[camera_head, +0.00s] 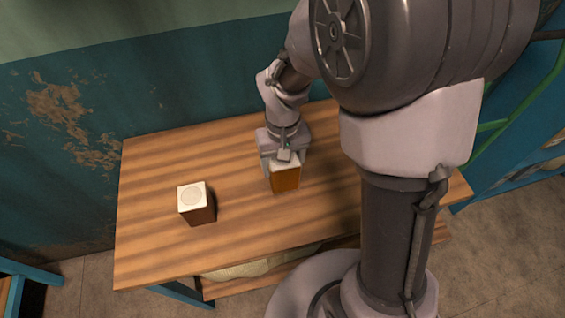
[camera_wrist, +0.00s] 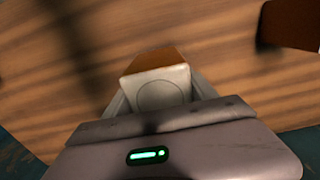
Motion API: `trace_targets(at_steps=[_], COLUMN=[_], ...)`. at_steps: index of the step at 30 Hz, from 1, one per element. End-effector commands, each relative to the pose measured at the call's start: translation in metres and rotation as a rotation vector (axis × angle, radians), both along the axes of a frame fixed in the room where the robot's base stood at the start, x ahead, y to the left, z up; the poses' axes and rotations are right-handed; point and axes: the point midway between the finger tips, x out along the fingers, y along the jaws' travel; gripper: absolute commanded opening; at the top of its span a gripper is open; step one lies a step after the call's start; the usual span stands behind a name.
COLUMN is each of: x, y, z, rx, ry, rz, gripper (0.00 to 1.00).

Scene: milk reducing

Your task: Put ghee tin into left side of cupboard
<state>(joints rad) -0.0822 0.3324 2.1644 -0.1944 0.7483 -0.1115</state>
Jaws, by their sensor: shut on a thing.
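A boxy tin with a white top and orange-brown sides (camera_head: 286,181) is on or just above the wooden table; I cannot tell if it touches. My gripper (camera_head: 283,165) is shut on it from the wall side. In the wrist view the held tin (camera_wrist: 158,86) shows its pale face with a round lid mark, between the fingers of my gripper (camera_wrist: 160,92). A second, similar tin (camera_head: 197,204) with a white top and brown sides stands upright to the left. I cannot read which tin is ghee. No cupboard can be made out clearly.
The wooden table (camera_head: 150,238) has clear room at its left end and between the two tins. A pale sack-like thing (camera_head: 240,270) lies on a lower shelf. A teal wall (camera_head: 190,95) stands behind. A blue frame (camera_head: 500,165) with green rails is at right.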

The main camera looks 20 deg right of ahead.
Motion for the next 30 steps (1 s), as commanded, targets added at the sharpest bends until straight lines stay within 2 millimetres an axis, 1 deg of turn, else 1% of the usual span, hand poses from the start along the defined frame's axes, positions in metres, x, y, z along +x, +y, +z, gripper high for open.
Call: trace_targets(at_steps=[1,4,12,14,17,21,24,27,30], x=[0.000,0.000,0.000,0.000,0.000,0.001,0.000,0.000,0.000], y=[0.000,0.000,0.000,0.000,0.000,0.000,0.000,0.000,0.000], z=[-0.002,-0.001,-0.001,0.003,0.022,0.066,0.093,0.111,0.122], rx=[0.000,0.000,0.000,0.000,0.001,0.000,0.001,0.000,0.001], ry=[0.000,0.000,0.000,0.000,-0.002,-0.004,-0.003,-0.002,-0.002], rz=[0.000,0.000,0.000,0.000,-0.001,-0.001,-0.001,0.000,-0.002], gripper=[0.67,0.87,0.87,0.87,0.87,0.87,0.87,0.87,0.87])
